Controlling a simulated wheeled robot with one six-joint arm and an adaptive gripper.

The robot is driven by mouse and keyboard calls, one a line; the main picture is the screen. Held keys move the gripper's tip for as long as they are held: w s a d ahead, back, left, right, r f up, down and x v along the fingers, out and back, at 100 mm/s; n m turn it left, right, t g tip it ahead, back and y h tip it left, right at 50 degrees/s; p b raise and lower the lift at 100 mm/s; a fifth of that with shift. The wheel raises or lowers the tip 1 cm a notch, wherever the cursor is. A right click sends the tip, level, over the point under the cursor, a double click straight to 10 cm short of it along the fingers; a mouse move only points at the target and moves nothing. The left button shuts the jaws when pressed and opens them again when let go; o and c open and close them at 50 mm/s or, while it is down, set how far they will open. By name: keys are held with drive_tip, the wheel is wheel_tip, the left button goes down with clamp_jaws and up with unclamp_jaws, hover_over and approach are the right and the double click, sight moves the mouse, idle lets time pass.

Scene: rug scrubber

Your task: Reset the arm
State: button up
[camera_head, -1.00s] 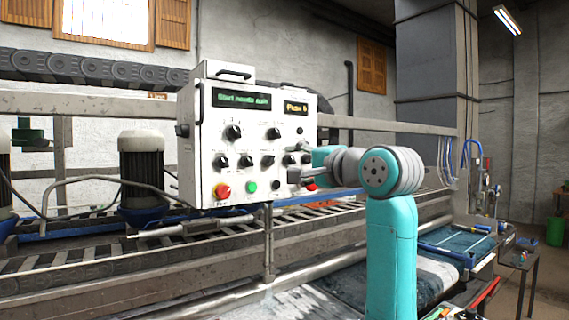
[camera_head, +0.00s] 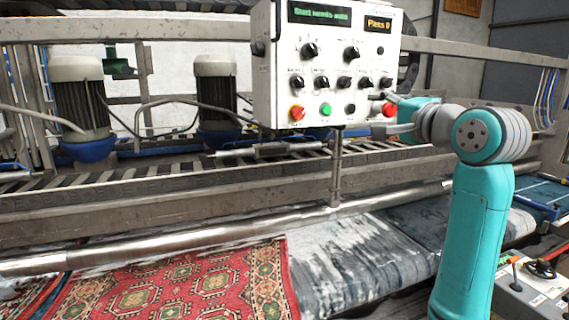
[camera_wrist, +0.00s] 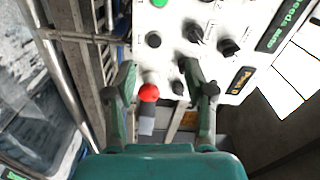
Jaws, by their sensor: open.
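My gripper (camera_head: 383,114) is open and empty at the lower right corner of the white control panel (camera_head: 265,90). My teal arm rises from the lower right and bends at a grey-ringed joint. In the wrist view my gripper (camera_wrist: 161,78) has its two fingers apart, with a red button (camera_wrist: 149,92) showing between them. That red button is also in the head view (camera_head: 389,109), just by the fingers. I cannot tell whether a finger touches the panel. The panel's display reads "Start needs auto" and a smaller one reads "Pass 0".
A red patterned rug (camera_head: 185,285) lies on the machine bed at lower left. Steel rails and a roller (camera_head: 150,245) cross below the panel. Two motors stand at left, the nearer to the panel (camera_head: 215,95).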

wheel_tip(320, 180, down, 26)
drive_tip(key=f+h, duration=0.1)
drive_tip(key=h, duration=0.1)
drive_tip(key=s+a+f+n+h, duration=0.1)
drive_tip(key=s+f, duration=0.7)
drive_tip(key=f, duration=0.3)
drive_tip(key=s+a+f+n+h, duration=0.1)
drive_tip(key=s+f+n, duration=0.1)
drive_tip(key=s+f, duration=0.7)
drive_tip(key=s+f+n+g+h, duration=0.1)
drive_tip(key=s+f+n, duration=0.1)
drive_tip(key=s+f, duration=0.6)
drive_tip(key=s+f+n+g, duration=0.15)
drive_tip(key=s+f, duration=0.25)
drive_tip(key=s, duration=0.8)
drive_tip(key=s+a+r+n, duration=0.1)
drive_tip(key=s+r+n, duration=0.1)
drive_tip(key=s, duration=0.8)
drive_tip(key=s+r+n, duration=0.2)
drive_tip(key=s+n, duration=0.2)
drive_tip(key=s, duration=0.6)
drive_tip(key=shift+a, duration=0.4)
